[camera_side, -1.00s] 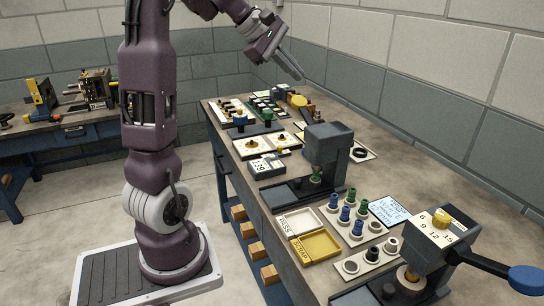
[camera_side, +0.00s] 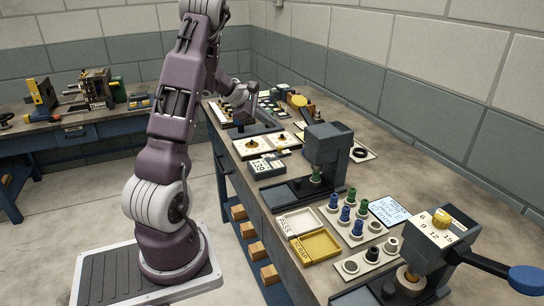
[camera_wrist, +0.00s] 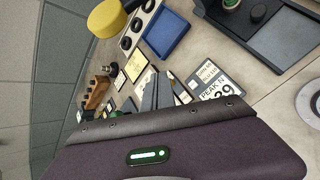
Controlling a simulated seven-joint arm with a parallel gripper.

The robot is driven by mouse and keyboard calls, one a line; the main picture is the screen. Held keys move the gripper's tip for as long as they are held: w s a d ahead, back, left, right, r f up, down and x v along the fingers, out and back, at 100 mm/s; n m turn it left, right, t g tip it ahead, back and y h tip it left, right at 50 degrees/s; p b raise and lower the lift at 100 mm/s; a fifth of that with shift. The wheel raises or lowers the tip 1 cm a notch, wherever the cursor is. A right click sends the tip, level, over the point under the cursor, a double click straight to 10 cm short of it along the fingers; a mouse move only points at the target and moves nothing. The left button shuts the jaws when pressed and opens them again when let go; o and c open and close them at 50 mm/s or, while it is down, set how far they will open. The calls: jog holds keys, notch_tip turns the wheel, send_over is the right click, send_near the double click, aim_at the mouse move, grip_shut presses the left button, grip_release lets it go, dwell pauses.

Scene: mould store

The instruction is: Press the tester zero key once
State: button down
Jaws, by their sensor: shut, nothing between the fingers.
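The tester (camera_side: 266,167) is a dark box with a pale readout panel on the bench in the side view. In the wrist view its panel (camera_wrist: 218,92) shows "PEAK N" and large digits, partly cut off by my gripper's body. I cannot make out the zero key in either view; it is too small or hidden. My gripper (camera_side: 246,108) is over the far left part of the bench, apart from the tester and beyond it in the side view. Its grey fingers also show in the wrist view (camera_wrist: 158,86), close together and empty.
A dark press (camera_side: 327,150) stands just right of the tester. White (camera_side: 300,222) and yellow (camera_side: 316,247) trays, several coloured plugs and a blue-handled lever device (camera_side: 437,245) lie nearer. Boards with small parts (camera_side: 262,143) sit between my gripper and the tester.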

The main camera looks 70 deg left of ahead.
send_over(269, 159)
jog(key=shift+f, duration=4.4)
jog(key=shift+f, duration=0.4)
jog(key=shift+f, duration=0.5)
jog(key=shift+r, duration=0.9)
